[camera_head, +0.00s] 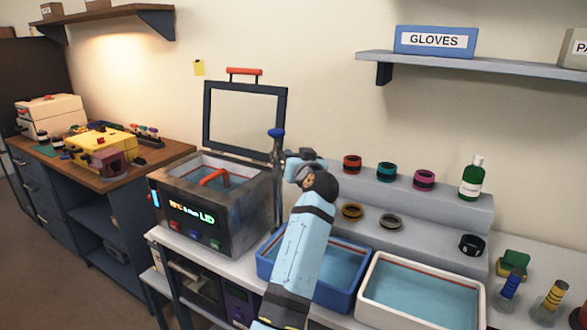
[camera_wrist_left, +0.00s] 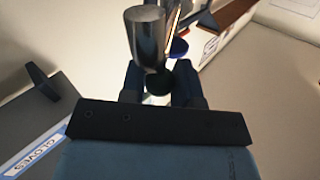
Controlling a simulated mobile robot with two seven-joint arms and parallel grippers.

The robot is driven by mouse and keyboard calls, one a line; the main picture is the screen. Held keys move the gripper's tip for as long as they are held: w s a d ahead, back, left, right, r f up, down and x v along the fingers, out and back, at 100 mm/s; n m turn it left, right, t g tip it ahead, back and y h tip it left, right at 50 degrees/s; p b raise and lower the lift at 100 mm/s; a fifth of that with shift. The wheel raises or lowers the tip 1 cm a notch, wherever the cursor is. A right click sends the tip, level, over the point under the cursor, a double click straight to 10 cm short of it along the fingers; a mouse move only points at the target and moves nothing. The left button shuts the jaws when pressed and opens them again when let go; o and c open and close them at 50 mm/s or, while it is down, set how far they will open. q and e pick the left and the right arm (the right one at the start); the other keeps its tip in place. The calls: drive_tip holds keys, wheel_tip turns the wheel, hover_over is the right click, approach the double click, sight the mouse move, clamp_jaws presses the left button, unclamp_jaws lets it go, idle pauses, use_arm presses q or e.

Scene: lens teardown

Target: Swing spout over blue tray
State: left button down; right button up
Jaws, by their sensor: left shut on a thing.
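A metal tap post with a blue knob (camera_head: 276,133) stands behind the basins, between the open-lidded bath and the riser. My left gripper (camera_head: 290,168) is at this post, shut on part of the tap, probably the spout; its own wrist hides the grip in the head view. In the left wrist view a shiny metal cylinder (camera_wrist_left: 147,40) rises in front of the dark fingers (camera_wrist_left: 160,88), and the exact contact is hard to see. The blue tray (camera_head: 264,266), holding water, sits below, partly covered by my left forearm. My right gripper is not in view.
A bath (camera_head: 232,217) with a raised lid frame (camera_head: 207,120) stands left. A white tray (camera_head: 368,308) with water is right of the blue tray. Coloured rings and a green bottle (camera_head: 471,178) stand on a stepped riser (camera_head: 445,205). A shelf holds a gloves box (camera_head: 435,40).

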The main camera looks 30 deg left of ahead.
use_arm(q)
drive_tip(key=shift+w, duration=0.1)
idle(0.3)
drive_tip(key=c, duration=0.9)
unclamp_jaws()
drive_tip(key=shift+o, duration=0.2)
